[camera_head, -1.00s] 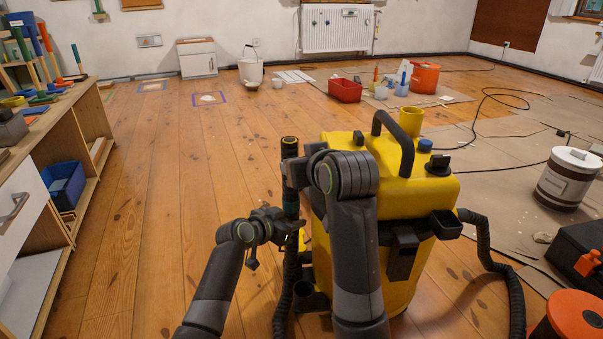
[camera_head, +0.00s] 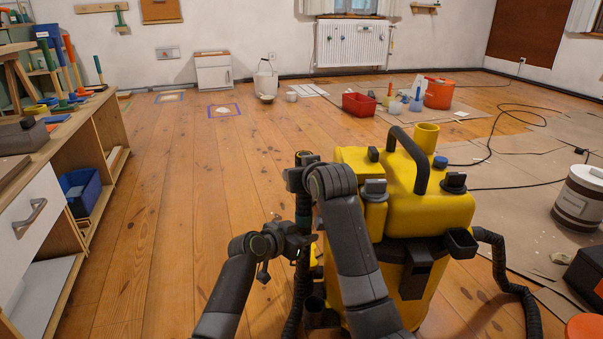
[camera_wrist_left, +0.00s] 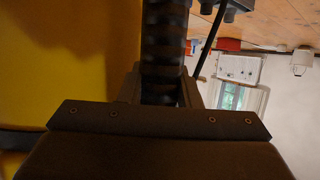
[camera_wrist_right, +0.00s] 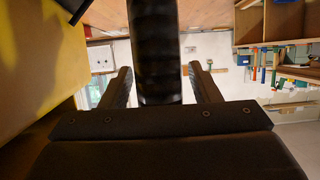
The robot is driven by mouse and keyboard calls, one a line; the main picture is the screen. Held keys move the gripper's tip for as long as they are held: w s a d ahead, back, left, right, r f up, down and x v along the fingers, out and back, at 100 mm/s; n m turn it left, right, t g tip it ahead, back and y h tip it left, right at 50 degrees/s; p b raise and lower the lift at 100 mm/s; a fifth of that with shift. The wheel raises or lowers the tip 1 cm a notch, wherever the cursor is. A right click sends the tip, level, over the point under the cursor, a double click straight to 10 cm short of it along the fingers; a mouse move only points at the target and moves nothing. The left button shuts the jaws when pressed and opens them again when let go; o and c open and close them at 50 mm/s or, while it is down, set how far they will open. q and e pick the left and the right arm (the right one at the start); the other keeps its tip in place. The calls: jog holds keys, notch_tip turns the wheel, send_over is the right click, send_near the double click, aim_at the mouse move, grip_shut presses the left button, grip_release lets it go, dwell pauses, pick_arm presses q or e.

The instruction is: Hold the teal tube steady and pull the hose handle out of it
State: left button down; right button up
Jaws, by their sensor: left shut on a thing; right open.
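The teal tube (camera_head: 303,212) stands upright left of the yellow vacuum (camera_head: 425,200) in the head view, looking nearly black in shadow. My left gripper (camera_head: 301,240) is shut on it low down; the left wrist view shows dark ribbed material between its fingers (camera_wrist_left: 163,92). The dark hose handle (camera_head: 304,157) is at the top of the same upright piece, mostly hidden by my right gripper (camera_head: 302,178). The right gripper is open, its fingers on both sides of the dark piece in the right wrist view (camera_wrist_right: 160,85). The joint between tube and handle is hidden.
A black hose (camera_head: 515,285) loops on the floor right of the vacuum. A wooden shelf unit (camera_head: 105,135) stands at the left. The wooden floor (camera_head: 190,190) between shelf and vacuum is clear.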

jog(key=shift+w+a+f, duration=0.1)
jog(key=shift+w+f, duration=0.05)
jog(key=shift+w, duration=0.25)
jog(key=c, duration=1.2)
jog(key=shift+r, duration=0.2)
jog(key=shift+r, duration=0.3)
jog(key=shift+r, duration=0.6)
jog(key=shift+r, duration=3.45)
